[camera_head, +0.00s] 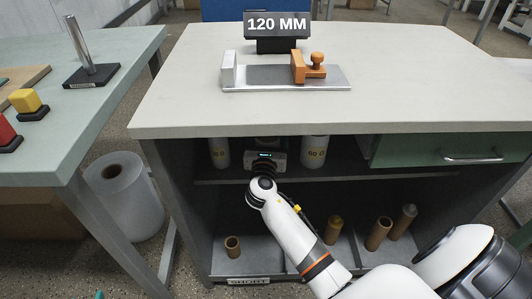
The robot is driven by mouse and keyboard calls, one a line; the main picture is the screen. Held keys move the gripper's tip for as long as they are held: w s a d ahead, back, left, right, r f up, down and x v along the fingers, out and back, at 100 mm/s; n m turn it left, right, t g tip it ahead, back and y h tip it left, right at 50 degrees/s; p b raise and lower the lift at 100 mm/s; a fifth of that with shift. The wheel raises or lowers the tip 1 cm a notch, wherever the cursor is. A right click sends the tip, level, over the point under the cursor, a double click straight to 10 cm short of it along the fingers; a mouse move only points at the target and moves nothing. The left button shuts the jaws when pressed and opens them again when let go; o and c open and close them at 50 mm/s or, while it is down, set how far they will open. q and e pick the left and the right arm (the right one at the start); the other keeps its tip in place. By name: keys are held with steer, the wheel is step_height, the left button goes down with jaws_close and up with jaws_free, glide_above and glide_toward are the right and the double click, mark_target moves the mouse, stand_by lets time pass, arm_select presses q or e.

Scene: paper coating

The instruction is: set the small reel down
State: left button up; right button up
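My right arm comes in from the lower right and reaches into the upper shelf of the desk's cabinet. My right gripper (266,143) is deep under the table top, in shadow; its wrist and body hide the fingers. I cannot tell whether it is open or shut, or whether it holds anything. Two pale rolls with yellowish labels stand on that shelf, one left of the gripper (220,153) and one right of it (314,151). Which thing is the small reel I cannot tell. My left gripper is not in view.
A lower compartment holds several brown cardboard tubes (378,234); its left bay has a partly cut-off label (248,281). On the table top (185,90) stand a "120 MM" sign (277,25) and a metal plate with an orange slider (308,68). A green drawer (420,151) is at right.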

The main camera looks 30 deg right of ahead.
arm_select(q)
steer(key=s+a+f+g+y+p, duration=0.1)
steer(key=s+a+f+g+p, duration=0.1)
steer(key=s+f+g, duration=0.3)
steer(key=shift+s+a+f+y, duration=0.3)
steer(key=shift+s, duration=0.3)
arm_select(e)
steer(key=s+a+f+m+g+y, duration=0.2)
steer(key=s+a+m+y, duration=0.4)
steer(key=s+a+m, duration=0.3)
steer(key=s+a+f+m+g+y, duration=0.3)
steer(key=s+a+m+y, duration=0.3)
steer(key=s+m, duration=1.1)
steer(key=a+g, duration=0.1)
steer(key=a, duration=0.2)
steer(key=shift+s+a+f+y, duration=0.15)
steer(key=shift+s+a+y, duration=0.05)
steer(key=shift+a+y, duration=0.1)
